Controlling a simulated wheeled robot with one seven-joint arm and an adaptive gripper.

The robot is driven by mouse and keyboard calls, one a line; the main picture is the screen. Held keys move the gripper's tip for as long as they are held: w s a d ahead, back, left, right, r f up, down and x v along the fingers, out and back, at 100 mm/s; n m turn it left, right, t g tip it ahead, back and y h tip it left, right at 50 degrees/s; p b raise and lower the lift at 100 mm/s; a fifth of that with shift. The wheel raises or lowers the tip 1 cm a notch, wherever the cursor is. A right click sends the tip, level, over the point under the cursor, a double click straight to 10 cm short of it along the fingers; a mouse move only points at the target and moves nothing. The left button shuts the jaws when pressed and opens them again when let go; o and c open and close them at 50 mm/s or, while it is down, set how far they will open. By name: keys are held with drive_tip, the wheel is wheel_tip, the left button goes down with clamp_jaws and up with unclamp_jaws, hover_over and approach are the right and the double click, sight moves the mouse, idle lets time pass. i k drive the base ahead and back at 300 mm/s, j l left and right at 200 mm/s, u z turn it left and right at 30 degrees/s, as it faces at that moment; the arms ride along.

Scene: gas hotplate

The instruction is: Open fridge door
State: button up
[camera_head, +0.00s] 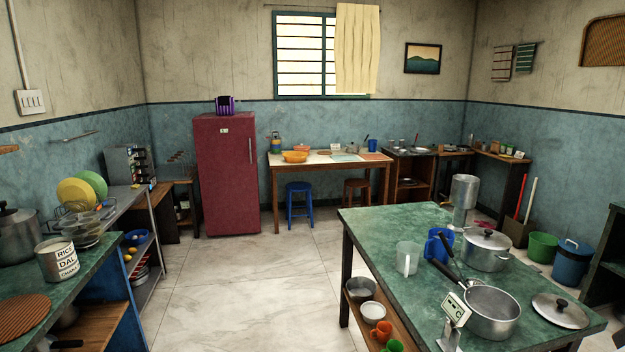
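The fridge (227,185) is dark red and stands against the far wall, left of the middle of the picture. Its door is shut. A pale vertical handle (250,150) sits near the upper right edge of the door, and a small white label is on the upper front. A purple and black item (225,104) stands on top of the fridge. The fridge is across the room from the camera. My gripper and arm do not show in this view.
Open tiled floor (250,280) leads to the fridge. A green-topped counter (385,240) with pots stands on the right. Shelved counters (75,270) line the left wall. A blue stool (299,205) stands right of the fridge, before a wooden table (330,160).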

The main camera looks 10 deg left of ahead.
sight(225, 151)
drive_tip(key=i+j+u, duration=0.3)
drive_tip(key=i+u, duration=0.3)
drive_tip(key=i, duration=0.2)
drive_tip(key=i+j+u, duration=0.1)
drive_tip(key=i+u, duration=0.2)
drive_tip(key=i, duration=3.4)
drive_tip(key=i+z, duration=0.15)
drive_tip(key=i, duration=0.3)
drive_tip(key=i+j+z, duration=0.2)
drive_tip(key=i, duration=0.25)
drive_tip(key=i+j+z, duration=0.15)
drive_tip(key=i, duration=0.3)
drive_tip(key=i+j+z, duration=0.2)
drive_tip(key=i, duration=0.25)
